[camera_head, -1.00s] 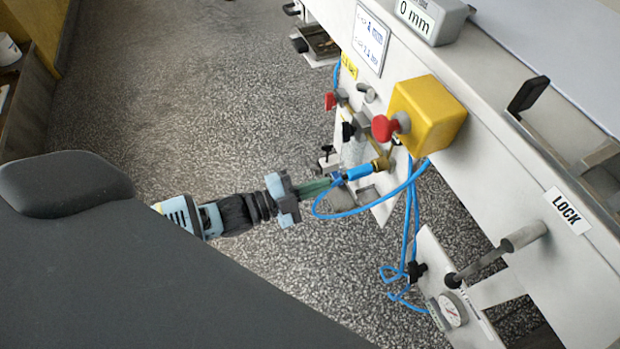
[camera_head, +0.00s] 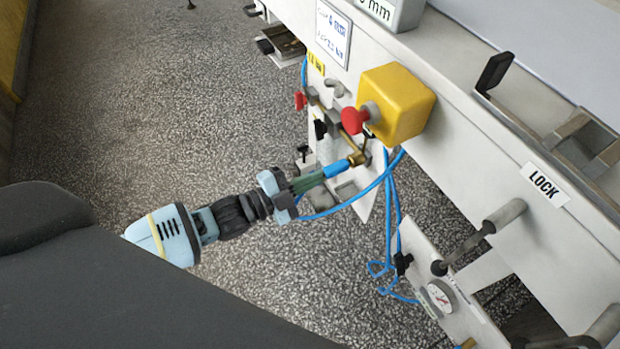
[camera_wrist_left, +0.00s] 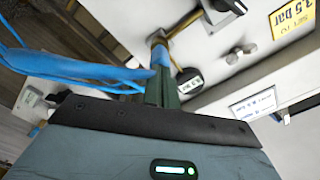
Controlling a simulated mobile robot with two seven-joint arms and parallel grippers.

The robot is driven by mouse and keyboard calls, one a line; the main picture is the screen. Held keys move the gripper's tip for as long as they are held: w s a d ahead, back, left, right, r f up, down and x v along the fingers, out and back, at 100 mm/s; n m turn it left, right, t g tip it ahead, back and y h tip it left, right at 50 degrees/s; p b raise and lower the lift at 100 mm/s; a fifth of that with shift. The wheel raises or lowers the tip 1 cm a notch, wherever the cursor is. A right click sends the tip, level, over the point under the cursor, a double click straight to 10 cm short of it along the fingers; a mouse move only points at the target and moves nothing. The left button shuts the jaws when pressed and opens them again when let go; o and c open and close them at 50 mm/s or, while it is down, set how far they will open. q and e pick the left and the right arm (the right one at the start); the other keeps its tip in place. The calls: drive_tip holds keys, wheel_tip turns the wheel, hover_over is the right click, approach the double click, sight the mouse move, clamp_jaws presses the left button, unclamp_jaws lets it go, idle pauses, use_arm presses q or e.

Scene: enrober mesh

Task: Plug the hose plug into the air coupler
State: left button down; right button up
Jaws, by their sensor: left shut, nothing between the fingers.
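The blue hose plug (camera_head: 338,168) sits in line with the brass air coupler (camera_head: 356,158) below the yellow box, its front end meeting the brass. Whether it is fully seated I cannot tell. My left gripper (camera_head: 321,177) is shut, with nothing between its green fingers; the tips are right at the plug's rear end. In the left wrist view the fingers (camera_wrist_left: 164,75) point at the brass coupler (camera_wrist_left: 158,40), and they partly cover the plug (camera_wrist_left: 160,55). The blue hose (camera_head: 350,203) loops below the plug. My right gripper is out of view.
The yellow box (camera_head: 405,105) with a red button (camera_head: 355,119) juts out just above the coupler. Small valves with a red knob (camera_head: 300,100) and a black knob stand beside it. A gauge panel (camera_head: 440,296) hangs lower right. Open floor lies to the left.

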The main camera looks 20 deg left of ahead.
use_arm(q)
drive_tip(key=shift+w+d+r, duration=0.1)
drive_tip(key=shift+w+d, duration=0.15)
drive_tip(key=shift+w, duration=0.05)
idle(0.4)
drive_tip(key=p+v, duration=0.2)
drive_tip(key=v, duration=0.8)
drive_tip(key=shift+s+a, duration=0.2)
drive_tip(key=shift+s, duration=0.05)
idle(0.3)
